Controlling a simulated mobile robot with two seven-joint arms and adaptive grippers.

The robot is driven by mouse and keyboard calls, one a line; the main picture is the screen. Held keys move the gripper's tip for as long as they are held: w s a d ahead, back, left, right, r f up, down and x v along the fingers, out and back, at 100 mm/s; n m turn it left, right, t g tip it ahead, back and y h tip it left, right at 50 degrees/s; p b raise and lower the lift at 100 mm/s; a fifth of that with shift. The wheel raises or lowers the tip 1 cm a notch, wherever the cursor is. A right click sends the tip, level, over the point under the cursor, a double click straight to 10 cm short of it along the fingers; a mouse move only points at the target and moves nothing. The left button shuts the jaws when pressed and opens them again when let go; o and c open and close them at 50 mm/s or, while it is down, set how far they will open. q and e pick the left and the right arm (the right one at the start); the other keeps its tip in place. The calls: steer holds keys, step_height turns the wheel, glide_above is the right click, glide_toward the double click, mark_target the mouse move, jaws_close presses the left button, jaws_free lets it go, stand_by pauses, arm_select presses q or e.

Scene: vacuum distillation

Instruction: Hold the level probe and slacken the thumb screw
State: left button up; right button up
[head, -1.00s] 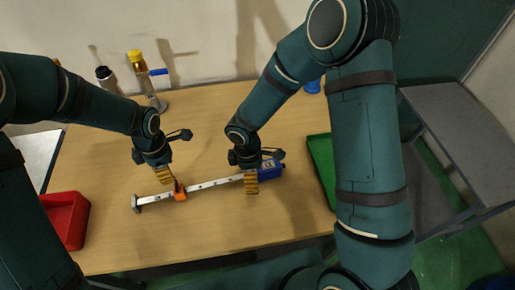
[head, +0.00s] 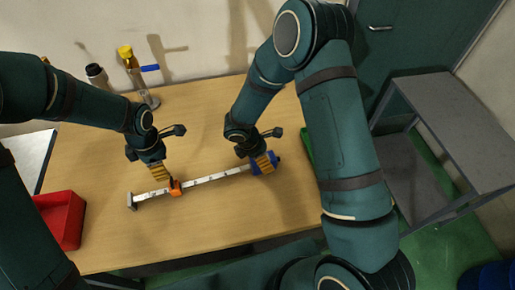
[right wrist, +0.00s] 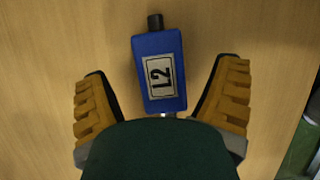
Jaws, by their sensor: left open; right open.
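The level probe lies on the table: a pale marked rod (head: 215,177) with a blue head (right wrist: 160,85) labelled L2 at its right end and a metal foot (head: 131,202) at its left end. An orange clamp (head: 175,188) sits around the rod towards the left; I cannot make out the thumb screw itself. My left gripper (head: 159,172) is open, just above and left of the clamp. My right gripper (head: 264,163) is open over the blue head. In the right wrist view its yellow fingers stand either side of the head, with gaps on both sides.
A red tray (head: 75,215) is at the table's left edge. A yellow-capped cylinder (head: 133,70) and a dark-capped bottle (head: 97,75) stand at the back left. A green tray (head: 306,143) is partly hidden behind my right arm. A grey side table (head: 440,110) stands right.

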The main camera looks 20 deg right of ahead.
steer(key=shift+x, duration=2.2)
steer(key=c, duration=1.4)
steer(key=o, duration=0.3)
steer(key=shift+c, duration=1.4)
arm_select(q)
steer(key=o, duration=0.5)
